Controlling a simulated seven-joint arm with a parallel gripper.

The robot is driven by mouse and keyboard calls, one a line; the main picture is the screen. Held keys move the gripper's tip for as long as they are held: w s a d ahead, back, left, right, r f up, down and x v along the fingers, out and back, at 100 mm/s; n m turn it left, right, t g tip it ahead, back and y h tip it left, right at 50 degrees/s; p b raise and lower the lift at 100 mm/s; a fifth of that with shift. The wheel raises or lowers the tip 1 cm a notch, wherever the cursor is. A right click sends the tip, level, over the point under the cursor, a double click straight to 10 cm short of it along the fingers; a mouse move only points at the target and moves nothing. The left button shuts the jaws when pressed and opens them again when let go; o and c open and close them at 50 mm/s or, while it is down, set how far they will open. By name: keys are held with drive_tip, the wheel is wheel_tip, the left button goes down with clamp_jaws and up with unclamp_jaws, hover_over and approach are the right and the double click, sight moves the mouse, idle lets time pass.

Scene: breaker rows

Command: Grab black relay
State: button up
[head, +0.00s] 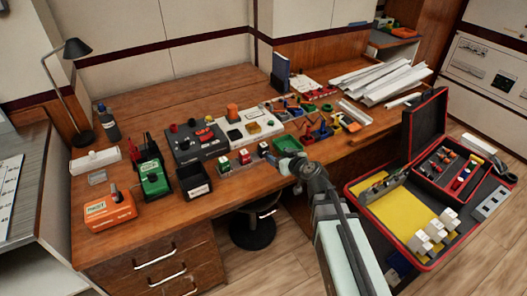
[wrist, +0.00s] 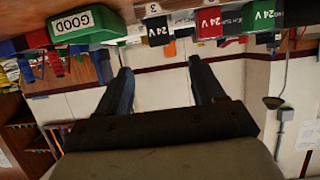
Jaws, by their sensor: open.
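The black relay (head: 263,149) stands at the right end of a short row on the wooden desk, beside a red relay (head: 244,156) and a green relay (head: 223,163). My gripper (head: 279,160) is just right of the black relay in the head view. Its fingers (wrist: 163,72) are apart with nothing between them.
A green "GOOD" bin (head: 287,143) is close to the black relay, behind my gripper. A black bin (head: 194,181) stands left of the row. An open red-edged case (head: 352,190) lies at right. The desk front (head: 190,222) is bare.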

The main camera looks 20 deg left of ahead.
sight(266, 149)
drive_tip(key=x, duration=1.2)
drive_tip(key=shift+w+a+f, duration=0.15)
drive_tip(key=shift+f, duration=0.25)
drive_tip(key=shift+c, duration=0.3)
drive_tip(key=c, duration=1)
drive_tip(key=shift+r, duration=0.1)
